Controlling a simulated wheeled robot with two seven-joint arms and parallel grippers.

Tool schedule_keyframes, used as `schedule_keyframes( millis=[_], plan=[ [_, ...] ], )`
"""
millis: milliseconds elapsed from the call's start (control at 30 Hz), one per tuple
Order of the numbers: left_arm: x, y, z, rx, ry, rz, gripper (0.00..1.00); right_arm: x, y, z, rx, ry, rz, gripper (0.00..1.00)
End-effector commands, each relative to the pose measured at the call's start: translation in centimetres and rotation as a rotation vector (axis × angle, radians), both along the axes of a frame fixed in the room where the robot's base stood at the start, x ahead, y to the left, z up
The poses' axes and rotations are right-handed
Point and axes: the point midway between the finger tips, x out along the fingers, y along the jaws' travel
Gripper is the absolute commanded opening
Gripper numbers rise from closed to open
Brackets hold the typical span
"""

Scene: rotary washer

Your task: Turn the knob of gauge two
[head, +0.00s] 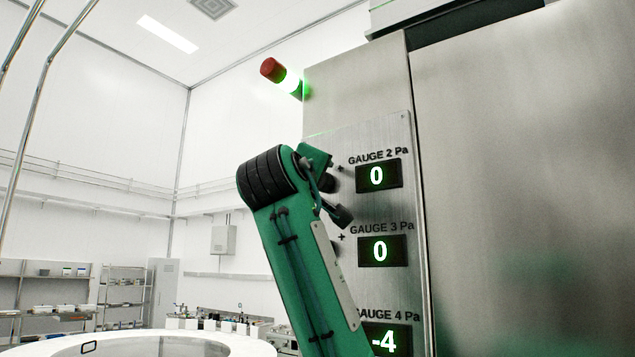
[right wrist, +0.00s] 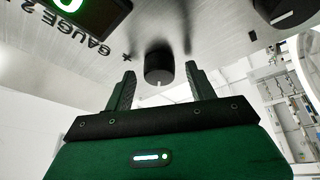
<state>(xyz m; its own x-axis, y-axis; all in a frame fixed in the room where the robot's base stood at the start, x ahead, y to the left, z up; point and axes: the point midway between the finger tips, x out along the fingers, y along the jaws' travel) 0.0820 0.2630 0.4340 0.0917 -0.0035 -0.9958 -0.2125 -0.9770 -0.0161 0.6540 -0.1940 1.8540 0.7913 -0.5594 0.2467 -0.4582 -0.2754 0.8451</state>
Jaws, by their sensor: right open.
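The knob of gauge two (right wrist: 158,66) is a round black knob with a white mark, on the metal panel beside the "GAUGE 2" label in the right wrist view. My right gripper (right wrist: 160,73) is open, with one finger on each side of the knob near the fingertips. Clear gaps show on both sides, and nothing is gripped. In the head view the gauge 2 display (head: 378,176) reads 0, and my green arm hides much of the knob area to its left. My left gripper is not in view.
The gauge 3 display (head: 380,250) reads 0 and the gauge 4 display (head: 388,341) reads -4, below gauge 2. Another black knob (right wrist: 290,12) is at the upper right in the right wrist view. A signal lamp (head: 283,75) glows green on the cabinet.

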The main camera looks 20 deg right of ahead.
Motion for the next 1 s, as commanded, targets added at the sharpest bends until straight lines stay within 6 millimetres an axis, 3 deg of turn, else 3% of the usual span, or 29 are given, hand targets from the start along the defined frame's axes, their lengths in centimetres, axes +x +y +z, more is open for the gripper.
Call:
schedule_keyframes(
  millis=[167, 400, 600, 1000],
  plan=[
    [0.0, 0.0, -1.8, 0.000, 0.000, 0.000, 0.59, -2.0, 1.5, -1.1, -0.001, -0.002, 0.003, 0.57],
    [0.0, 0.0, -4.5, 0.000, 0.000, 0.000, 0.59, -6.4, 4.6, -2.6, -0.001, -0.003, 0.003, 0.57],
    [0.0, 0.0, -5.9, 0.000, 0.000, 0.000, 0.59, -9.3, 6.6, -3.2, 0.000, -0.002, 0.002, 0.57],
    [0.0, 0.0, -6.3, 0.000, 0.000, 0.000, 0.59, -10.7, 7.5, -3.4, 0.000, 0.000, 0.000, 0.57]
  ],
)
